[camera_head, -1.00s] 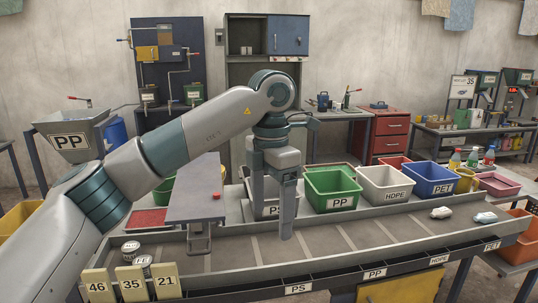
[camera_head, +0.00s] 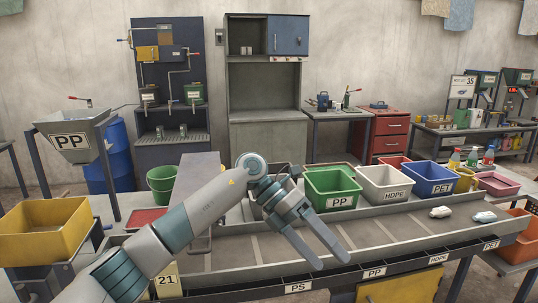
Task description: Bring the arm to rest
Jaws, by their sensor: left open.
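My left arm comes in from the lower left. Its gripper (camera_head: 331,253) is open, with its two long grey fingers apart and nothing between them. The fingers point down and to the right, over the front of the grey sorting bench (camera_head: 380,232), in front of the green PP bin (camera_head: 337,203). From this view I cannot tell how high they are above the bench. My right gripper is not in view.
A white HDPE bin (camera_head: 386,196) and a blue PET bin (camera_head: 434,190) stand right of the green one. Two pale crumpled items (camera_head: 440,212) lie on the bench at right. A yellow bin (camera_head: 46,246) is at left.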

